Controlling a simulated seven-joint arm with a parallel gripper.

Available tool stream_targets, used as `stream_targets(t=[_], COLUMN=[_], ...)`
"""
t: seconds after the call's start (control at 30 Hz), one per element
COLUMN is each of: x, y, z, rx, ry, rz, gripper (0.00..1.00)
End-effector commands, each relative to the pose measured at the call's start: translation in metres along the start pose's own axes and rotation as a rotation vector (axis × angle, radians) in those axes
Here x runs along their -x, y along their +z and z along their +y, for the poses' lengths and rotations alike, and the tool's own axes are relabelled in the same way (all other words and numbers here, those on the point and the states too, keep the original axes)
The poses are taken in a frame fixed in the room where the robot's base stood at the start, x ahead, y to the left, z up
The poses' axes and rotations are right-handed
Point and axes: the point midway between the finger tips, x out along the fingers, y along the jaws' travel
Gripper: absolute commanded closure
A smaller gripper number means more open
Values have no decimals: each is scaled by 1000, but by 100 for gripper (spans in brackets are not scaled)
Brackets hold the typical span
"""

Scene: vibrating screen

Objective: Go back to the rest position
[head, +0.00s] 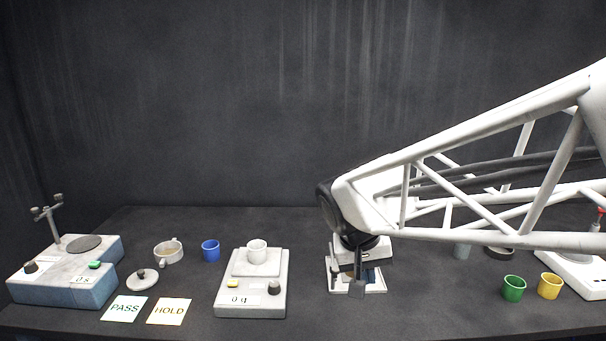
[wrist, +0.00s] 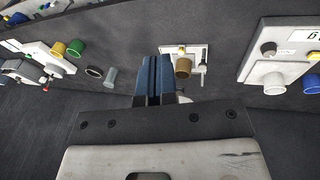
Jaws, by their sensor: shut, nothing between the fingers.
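My gripper (head: 357,288) hangs above the table in the head view, in front of a small white stand (head: 376,287) that it partly hides. In the wrist view my gripper (wrist: 152,62) shows as two blue-grey fingers side by side, shut with nothing between them. The white stand also shows in the wrist view (wrist: 196,50), beyond and right of the fingertips, with a brown cup (wrist: 183,68) at it. I cannot tell the exact height of the gripper over the table.
A grey device (head: 232,300) bearing a white cup (head: 257,251) stands left of my gripper. Further left are a blue cup (head: 210,251), a pan (head: 168,252), PASS (head: 124,308) and HOLD (head: 168,311) cards and a blue-grey machine (head: 60,290). Green (head: 514,288) and yellow (head: 550,286) cups stand right.

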Motion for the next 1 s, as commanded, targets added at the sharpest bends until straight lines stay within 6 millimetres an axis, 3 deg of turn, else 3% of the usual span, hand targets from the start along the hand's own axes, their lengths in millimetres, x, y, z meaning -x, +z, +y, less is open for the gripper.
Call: stream_targets(t=[0.3, 0.6, 0.8, 1.0], x=[4, 1, -1, -2], y=[81, 149, 170, 174], z=[46, 67, 70, 70], rx=[-1, 5, 8, 11], ry=[-115, -209, -239, -245], rz=[1, 32, 49, 52], gripper=[100, 100, 100, 100])
